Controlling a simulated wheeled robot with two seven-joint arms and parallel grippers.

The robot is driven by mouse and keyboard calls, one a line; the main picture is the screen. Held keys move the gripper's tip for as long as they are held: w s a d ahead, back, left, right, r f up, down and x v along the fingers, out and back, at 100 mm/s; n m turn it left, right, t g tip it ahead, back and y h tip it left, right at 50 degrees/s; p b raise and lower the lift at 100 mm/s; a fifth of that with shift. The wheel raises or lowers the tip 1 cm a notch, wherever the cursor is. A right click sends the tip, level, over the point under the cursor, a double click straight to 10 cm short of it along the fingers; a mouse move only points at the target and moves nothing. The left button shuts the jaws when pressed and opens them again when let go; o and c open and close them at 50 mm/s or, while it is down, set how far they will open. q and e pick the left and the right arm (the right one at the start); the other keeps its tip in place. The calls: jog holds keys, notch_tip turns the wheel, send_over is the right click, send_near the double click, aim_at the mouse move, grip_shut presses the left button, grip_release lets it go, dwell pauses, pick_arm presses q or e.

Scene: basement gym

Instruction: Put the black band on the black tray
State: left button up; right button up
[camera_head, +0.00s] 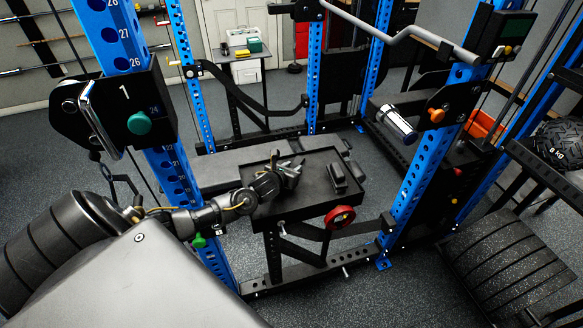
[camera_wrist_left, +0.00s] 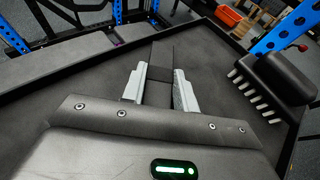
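The black tray (camera_head: 311,196) sits across the blue rack's black frame in the head view. Its bare dark surface fills much of the left wrist view (camera_wrist_left: 85,85). My left gripper (camera_head: 291,168) is over the left part of the tray. In the left wrist view its two grey fingers (camera_wrist_left: 160,80) stand apart with the black band (camera_wrist_left: 162,55) between them. The band fills the gap and reaches past the fingertips, so the gripper looks shut on it. Whether the band touches the tray is hard to tell. My right gripper is out of view.
A black brush (camera_wrist_left: 285,78) with pale bristles lies on the tray's right part, clear of my gripper. Blue rack posts (camera_head: 413,160) stand around the tray. A red round knob (camera_head: 340,217) is at its front edge. A grey bench (camera_head: 215,170) lies beyond it.

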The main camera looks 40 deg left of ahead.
pick_arm(q)
jog(key=o, duration=0.4)
jog(key=shift+r, duration=0.2)
jog(key=shift+s, duration=0.4)
jog(key=b+v, duration=0.1)
jog(key=v, duration=1)
jog(key=shift+r+b, duration=0.2)
jog(key=shift+b, duration=0.1)
